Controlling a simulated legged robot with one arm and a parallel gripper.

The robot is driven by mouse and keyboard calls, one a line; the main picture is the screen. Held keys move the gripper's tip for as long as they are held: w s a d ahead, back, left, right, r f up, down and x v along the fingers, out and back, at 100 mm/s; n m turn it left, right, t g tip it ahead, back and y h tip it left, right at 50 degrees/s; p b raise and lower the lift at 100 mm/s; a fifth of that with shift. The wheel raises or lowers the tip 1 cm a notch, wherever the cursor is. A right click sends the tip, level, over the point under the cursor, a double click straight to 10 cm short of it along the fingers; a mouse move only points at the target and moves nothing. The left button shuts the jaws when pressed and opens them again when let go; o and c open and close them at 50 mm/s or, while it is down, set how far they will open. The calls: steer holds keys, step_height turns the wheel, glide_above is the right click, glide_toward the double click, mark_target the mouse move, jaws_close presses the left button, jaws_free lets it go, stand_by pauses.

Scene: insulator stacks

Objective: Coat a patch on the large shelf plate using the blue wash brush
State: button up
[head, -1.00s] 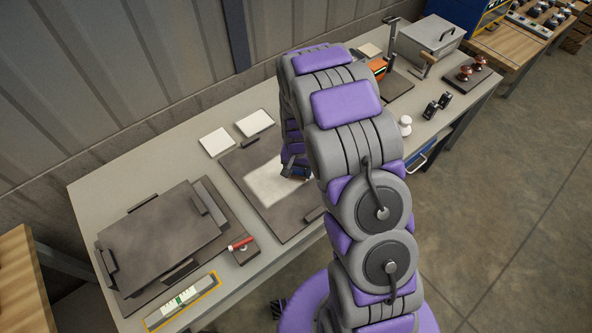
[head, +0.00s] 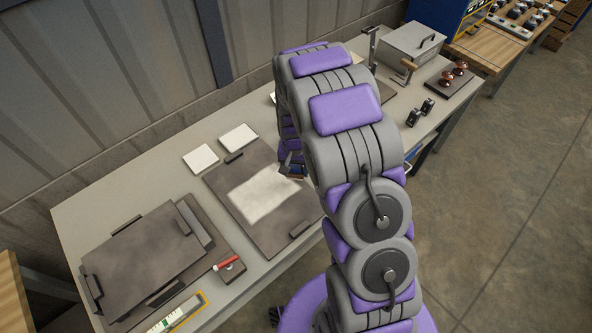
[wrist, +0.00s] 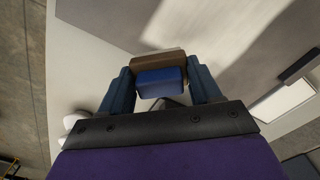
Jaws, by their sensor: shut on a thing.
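The large shelf plate (head: 291,220) is a dark flat slab at the middle of the bench, with a whitish coated patch (head: 262,195) across its centre. Its grey surface also shows in the wrist view (wrist: 262,55). My gripper (wrist: 162,88) is shut on the blue wash brush (wrist: 161,82), which has a blue block and a brown front part. In the head view my gripper (head: 291,171) is beside the plate's upper right edge, partly hidden by my arm. I cannot tell whether the brush touches a surface.
Two white tiles (head: 201,158) (head: 238,137) lie behind the plate. A stack of dark plates (head: 150,250) stands at left, with a red-handled tool (head: 228,264) and a yellow-edged level (head: 180,312) nearby. A grey metal box (head: 412,46) stands at the back right.

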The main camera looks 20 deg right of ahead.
mark_target(295, 166)
steer(key=shift+a+r, duration=0.15)
steer(key=shift+r, duration=0.75)
steer(key=shift+r+p, duration=0.35)
steer(key=shift+r, duration=0.1)
steer(key=shift+d+r, duration=0.45)
steer(key=shift+r, duration=0.2)
steer(key=shift+a, duration=0.35)
